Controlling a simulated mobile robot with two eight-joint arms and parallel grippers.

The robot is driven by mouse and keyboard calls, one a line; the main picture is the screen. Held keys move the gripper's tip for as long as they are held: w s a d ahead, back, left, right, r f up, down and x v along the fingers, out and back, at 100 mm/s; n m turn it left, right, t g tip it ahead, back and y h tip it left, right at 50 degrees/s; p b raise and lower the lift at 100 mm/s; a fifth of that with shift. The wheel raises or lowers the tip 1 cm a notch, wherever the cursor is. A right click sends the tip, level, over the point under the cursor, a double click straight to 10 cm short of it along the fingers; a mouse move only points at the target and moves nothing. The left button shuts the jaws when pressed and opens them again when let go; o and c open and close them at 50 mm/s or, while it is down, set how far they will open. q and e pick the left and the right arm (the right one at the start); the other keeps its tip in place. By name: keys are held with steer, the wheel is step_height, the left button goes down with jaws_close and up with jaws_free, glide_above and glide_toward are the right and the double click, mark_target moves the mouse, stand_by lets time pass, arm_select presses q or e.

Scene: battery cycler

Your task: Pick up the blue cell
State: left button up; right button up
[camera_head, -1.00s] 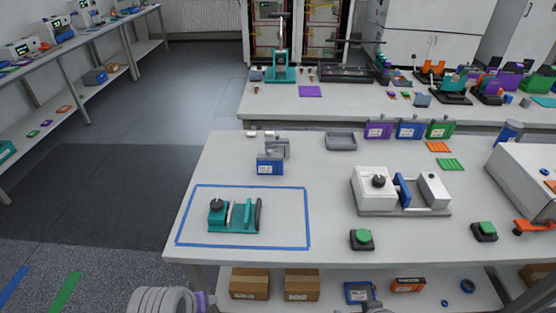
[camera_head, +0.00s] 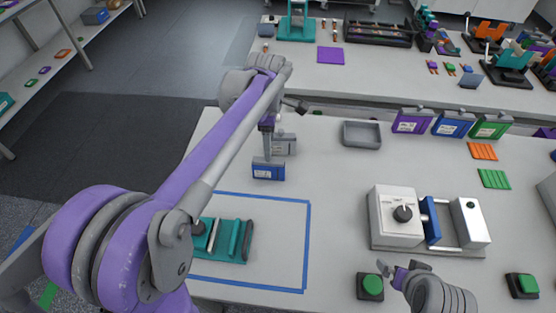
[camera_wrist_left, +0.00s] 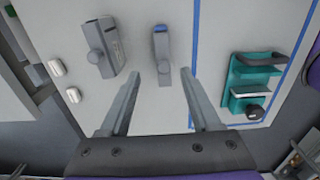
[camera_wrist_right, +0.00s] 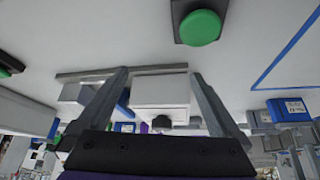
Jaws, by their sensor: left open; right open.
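The blue cell (camera_head: 268,172) stands on the near table, just behind the blue tape outline, with a white label on its front. In the left wrist view the blue cell (camera_wrist_left: 160,48) shows from above, with a grey tab on top. My left gripper (camera_wrist_left: 161,72) is open over it, the fingers pointing down on either side in that view. I cannot tell whether they touch it. In the head view my left gripper (camera_head: 268,146) partly hides the cell's top. My right gripper (camera_wrist_right: 160,72) is open and empty, near the front of the table by a green button.
A grey cell (camera_head: 284,143) stands close behind the blue cell. A teal fixture (camera_head: 228,242) sits inside the tape outline. A grey tray (camera_head: 361,135), purple, blue and green cells, and a white press-like device (camera_head: 398,217) occupy the right side.

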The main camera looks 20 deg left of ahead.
mark_target(268, 164)
arm_select(q)
steer(key=f, duration=0.4)
steer(key=shift+s, duration=0.4)
steer(key=shift+w+f, duration=0.15)
steer(key=shift+f, duration=0.4)
steer(key=shift+a+f, duration=0.15)
steer(key=shift+f, duration=2.2)
jaws_close()
